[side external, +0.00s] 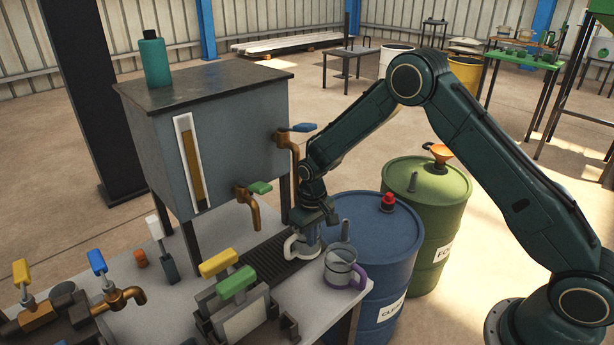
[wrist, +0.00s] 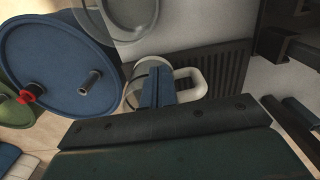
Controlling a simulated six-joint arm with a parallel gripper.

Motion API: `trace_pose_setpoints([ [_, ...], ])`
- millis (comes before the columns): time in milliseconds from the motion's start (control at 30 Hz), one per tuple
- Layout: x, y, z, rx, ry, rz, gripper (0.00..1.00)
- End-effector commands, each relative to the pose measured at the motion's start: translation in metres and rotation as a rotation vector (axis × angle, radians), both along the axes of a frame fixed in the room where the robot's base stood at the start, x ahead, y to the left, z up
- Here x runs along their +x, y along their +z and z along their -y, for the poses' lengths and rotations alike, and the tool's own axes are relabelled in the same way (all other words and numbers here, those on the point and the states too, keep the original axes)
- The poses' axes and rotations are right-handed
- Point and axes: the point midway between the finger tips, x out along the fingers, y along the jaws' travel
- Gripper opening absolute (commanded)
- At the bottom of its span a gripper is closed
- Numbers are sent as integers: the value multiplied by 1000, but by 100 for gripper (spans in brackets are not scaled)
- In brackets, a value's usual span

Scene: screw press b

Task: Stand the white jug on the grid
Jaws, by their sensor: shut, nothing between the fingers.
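The white jug (side external: 303,250) is upright at the far right end of the dark ribbed grid (side external: 262,262), under the taps of the grey tank. Its handle points left in the side view. In the wrist view the jug's handle (wrist: 198,84) overlaps the grid (wrist: 228,62), while its body lies toward the grid's end; my fingers hide part of it, so how much of its base rests on the grid cannot be told. My gripper (side external: 314,222) is shut and empty, directly over the jug. The shut fingers (wrist: 155,88) cover the jug's mouth in the wrist view.
A clear jug with a purple handle (side external: 343,268) stands close to the right. A brass tap with a green lever (side external: 254,200) and one with a blue lever (side external: 291,140) hang near my arm. Green and yellow levers (side external: 228,273) stand in front. A blue drum (side external: 375,240) is beside the table.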

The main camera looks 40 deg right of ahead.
Motion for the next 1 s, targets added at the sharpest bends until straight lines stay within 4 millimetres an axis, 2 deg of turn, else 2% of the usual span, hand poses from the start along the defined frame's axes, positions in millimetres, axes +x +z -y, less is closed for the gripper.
trace_pose_setpoints([
  [567,1,0,0,0,0,0,0],
  [767,-8,1,0,0,0,1,0],
  [1000,-30,1,0,-1,1,0,0],
])
